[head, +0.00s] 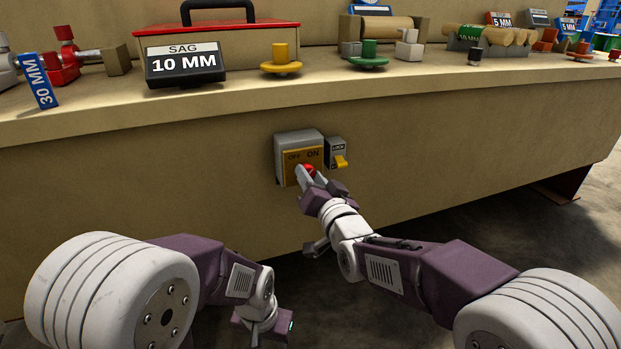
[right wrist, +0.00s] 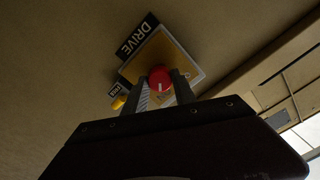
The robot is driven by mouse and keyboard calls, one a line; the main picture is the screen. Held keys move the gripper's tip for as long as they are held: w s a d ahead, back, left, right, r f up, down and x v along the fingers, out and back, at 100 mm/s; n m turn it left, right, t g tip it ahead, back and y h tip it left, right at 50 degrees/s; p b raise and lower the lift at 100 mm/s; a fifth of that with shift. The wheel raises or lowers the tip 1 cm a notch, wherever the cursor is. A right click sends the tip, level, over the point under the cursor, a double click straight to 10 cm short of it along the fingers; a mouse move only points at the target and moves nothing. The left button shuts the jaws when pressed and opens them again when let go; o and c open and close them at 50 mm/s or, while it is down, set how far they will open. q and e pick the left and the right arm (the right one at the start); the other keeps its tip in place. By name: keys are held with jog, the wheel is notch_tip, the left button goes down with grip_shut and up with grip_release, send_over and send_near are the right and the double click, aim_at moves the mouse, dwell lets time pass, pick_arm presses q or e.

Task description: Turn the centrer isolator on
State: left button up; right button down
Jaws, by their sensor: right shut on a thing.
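The isolator is a grey box (head: 279,160) on the front panel, with a yellow plate (head: 290,165) lettered OFF and ON and a red knob (head: 308,168). My right gripper (head: 306,174) is shut on the red knob. In the right wrist view, the knob (right wrist: 160,77) sits between my two fingers, its white mark pointing down the picture. A label (right wrist: 137,35) there beside the plate reads DRIVE; the fingers partly hide the plate's lettering. My left gripper (head: 262,322) hangs low, away from the panel; its fingers do not show clearly.
A small grey LOCK box with a yellow lever (head: 341,162) is close right of the isolator. The panel further right is clear.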

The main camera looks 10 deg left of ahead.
jog(key=shift+m, duration=0.4)
jog(key=shift+f, duration=0.1)
jog(key=c, duration=1)
grip_release()
jog(key=p+v, duration=0.3)
jog(key=v, duration=0.6)
